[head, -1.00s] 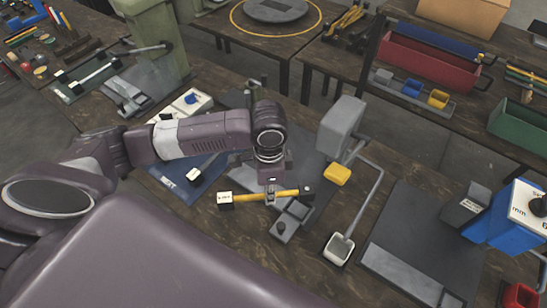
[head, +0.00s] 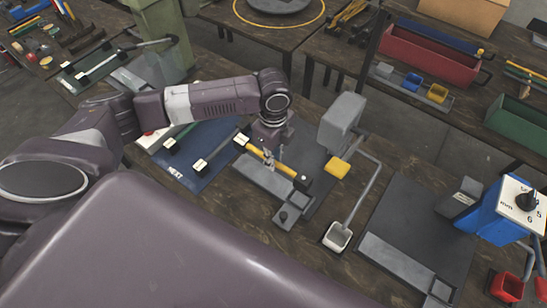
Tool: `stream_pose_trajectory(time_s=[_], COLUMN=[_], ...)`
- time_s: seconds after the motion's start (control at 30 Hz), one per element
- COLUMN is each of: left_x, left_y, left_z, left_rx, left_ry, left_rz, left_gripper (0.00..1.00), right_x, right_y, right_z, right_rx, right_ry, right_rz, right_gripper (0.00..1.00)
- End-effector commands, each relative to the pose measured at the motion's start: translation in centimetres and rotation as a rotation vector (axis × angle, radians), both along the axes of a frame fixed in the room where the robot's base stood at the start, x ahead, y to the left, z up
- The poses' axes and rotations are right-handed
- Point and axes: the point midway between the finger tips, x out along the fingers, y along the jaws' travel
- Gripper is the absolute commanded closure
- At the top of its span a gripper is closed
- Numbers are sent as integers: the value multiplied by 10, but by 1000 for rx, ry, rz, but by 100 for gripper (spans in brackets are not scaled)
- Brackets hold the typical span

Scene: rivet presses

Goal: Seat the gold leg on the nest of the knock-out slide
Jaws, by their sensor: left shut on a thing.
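The gold leg (head: 285,173) is a yellow rod with a dark block at its right end and a pale labelled block at its left end. My left gripper (head: 268,161) is shut around its middle and holds it tilted down to the right in the picture. The leg appears over a grey slide (head: 253,177) on a dark base plate, in front of a grey press head (head: 341,121). A square grey piece with a dark knob (head: 283,215) is at the slide's near end. The leg hides part of the slide, so contact cannot be told. My right gripper is not in view.
A blue mat marked NEXT (head: 180,176) lies left, with a silver leg (head: 221,150) and a green one. Another dark plate (head: 418,225) and a blue dial box (head: 500,215) are further right.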

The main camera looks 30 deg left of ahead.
Motion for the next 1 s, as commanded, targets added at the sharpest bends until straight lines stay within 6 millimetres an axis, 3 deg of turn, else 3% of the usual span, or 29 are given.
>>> stream_pose_trajectory(time_s=[0.17,0.2,0.6,1.0], left_x=[-1,-1,0,0], left_y=[0,0,0,-1], left_z=[4,-7,-48,-72], left_rx=[-2,-2,-2,-2], left_ry=[3,3,3,1], left_rz=[1,1,1,1], left_gripper=[100,100,100,100], right_x=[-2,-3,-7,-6], right_y=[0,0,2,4], right_z=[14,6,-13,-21], right_rx=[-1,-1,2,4], right_ry=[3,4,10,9], right_rz=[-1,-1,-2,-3], right_gripper=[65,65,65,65])
